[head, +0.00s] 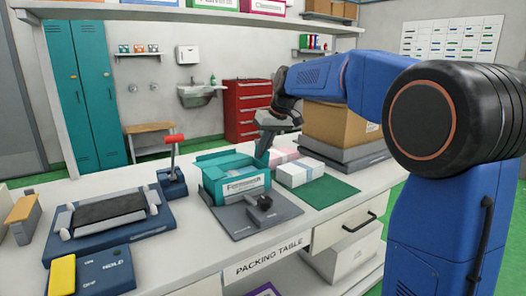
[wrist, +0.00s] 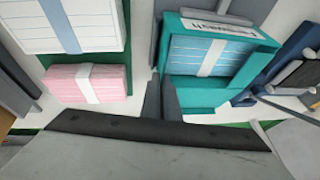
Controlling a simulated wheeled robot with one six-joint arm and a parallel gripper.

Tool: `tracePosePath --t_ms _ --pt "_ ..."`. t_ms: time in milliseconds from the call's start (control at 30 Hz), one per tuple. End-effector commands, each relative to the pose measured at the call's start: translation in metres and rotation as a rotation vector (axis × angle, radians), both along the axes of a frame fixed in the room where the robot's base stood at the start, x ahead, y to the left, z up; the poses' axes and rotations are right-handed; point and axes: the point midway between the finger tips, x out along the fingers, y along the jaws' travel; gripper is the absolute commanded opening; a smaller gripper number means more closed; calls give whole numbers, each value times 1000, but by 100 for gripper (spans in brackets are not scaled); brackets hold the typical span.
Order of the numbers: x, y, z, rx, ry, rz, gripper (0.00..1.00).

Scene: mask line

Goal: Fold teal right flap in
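The teal box (head: 236,186) stands open on a grey fixture with a black knob, its printed front facing me. In the wrist view the box (wrist: 195,98) holds a pale blue mask stack (wrist: 205,55) with a white band. A teal panel stands up along the box's back in the head view; I cannot clearly make out the right flap. My gripper (head: 262,153) points down just beyond the box's right side. In the wrist view its two dark fingers (wrist: 161,90) are close together with nothing seen between them, beside the box wall. Contact with the flap cannot be told.
Banded mask stacks (head: 300,172), white and pink, stand right of the box by a green mat (head: 330,191). A cardboard carton (head: 338,124) is behind them. A blue sealer with a red handle (head: 173,140) and a blue tray device (head: 108,214) are at left.

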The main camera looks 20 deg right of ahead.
Motion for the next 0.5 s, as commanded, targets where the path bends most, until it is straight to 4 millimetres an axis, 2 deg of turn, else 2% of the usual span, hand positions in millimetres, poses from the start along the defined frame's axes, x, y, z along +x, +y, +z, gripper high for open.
tracePosePath --t_ms 500 --pt "-7 21 0 -391 -130 7 0"
